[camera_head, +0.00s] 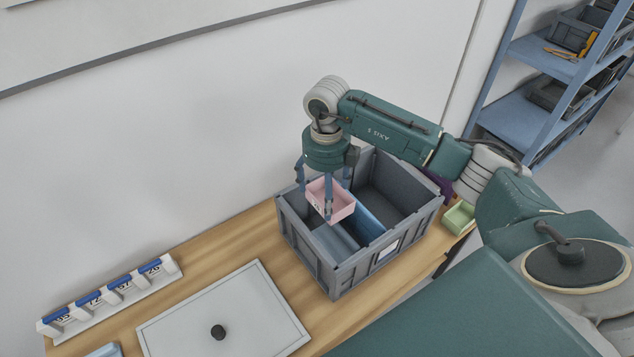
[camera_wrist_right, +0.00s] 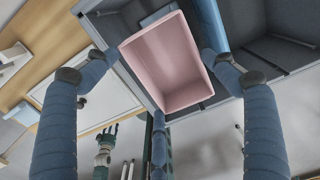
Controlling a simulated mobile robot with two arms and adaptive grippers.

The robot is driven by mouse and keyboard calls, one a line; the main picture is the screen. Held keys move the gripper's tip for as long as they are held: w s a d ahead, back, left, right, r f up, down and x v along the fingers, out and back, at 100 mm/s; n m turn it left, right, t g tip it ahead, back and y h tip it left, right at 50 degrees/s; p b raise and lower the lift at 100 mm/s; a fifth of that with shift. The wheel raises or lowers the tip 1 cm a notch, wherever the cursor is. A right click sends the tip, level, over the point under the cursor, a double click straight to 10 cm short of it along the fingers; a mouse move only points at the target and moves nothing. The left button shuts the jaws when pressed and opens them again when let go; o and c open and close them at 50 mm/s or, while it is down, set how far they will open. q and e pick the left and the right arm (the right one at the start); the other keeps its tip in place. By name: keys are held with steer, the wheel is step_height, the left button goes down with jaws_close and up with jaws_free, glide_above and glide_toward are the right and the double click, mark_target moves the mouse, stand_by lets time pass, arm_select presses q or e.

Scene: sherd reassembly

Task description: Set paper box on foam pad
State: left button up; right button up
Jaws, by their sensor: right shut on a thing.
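The paper box (camera_head: 334,205) is a small, open-topped pink tray with a dark mark on one side. My right gripper (camera_head: 323,190) is shut on it from above and holds it over the left part of a grey crate (camera_head: 312,262). In the right wrist view, the fingers surround the pink box (camera_wrist_right: 168,62), which looks empty and fairly level. A blue flat piece (camera_head: 372,222) shows in the crate beside the box; I cannot tell whether it is the foam pad or a divider. The box hides part of the crate's inside.
A green tray (camera_head: 459,217) stands right of the crate. A grey flat panel with a black knob (camera_head: 218,332) and a white rack with blue-topped numbered slots (camera_head: 112,293) lie to the left. A blue shelf (camera_head: 540,60) stands behind right. The crate's walls surround the space below.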

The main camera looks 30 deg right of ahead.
steer(key=shift+s+f+b, duration=0.7)
steer(key=shift+s+f, duration=0.15)
steer(key=shift+f, duration=0.05)
arm_select(q)
steer(key=s+f+b, duration=0.1)
steer(key=s+f, duration=0.2)
steer(key=s, duration=0.5)
arm_select(e)
steer(key=shift+w+f, duration=0.15)
steer(key=shift+f, duration=0.75)
arm_select(q)
steer(key=w+f+b, duration=0.2)
steer(key=w, duration=0.4)
arm_select(e)
step_height(320, 180, down, 4)
steer(key=r, duration=0.1)
steer(key=b, duration=0.6)
glide_toward(325, 237)
steer(key=s+a, duration=0.2)
steer(key=s, duration=0.1)
steer(key=shift+s, duration=0.15)
steer(key=shift+f+b, duration=0.7)
steer(key=shift+f, duration=0.3)
arm_select(q)
step_height(325, 237, down, 8)
steer(key=s, duration=0.2)
steer(key=shift+a+r, duration=0.15)
steer(key=shift+r, duration=0.05)
arm_select(e)
steer(key=shift+f, duration=0.35)
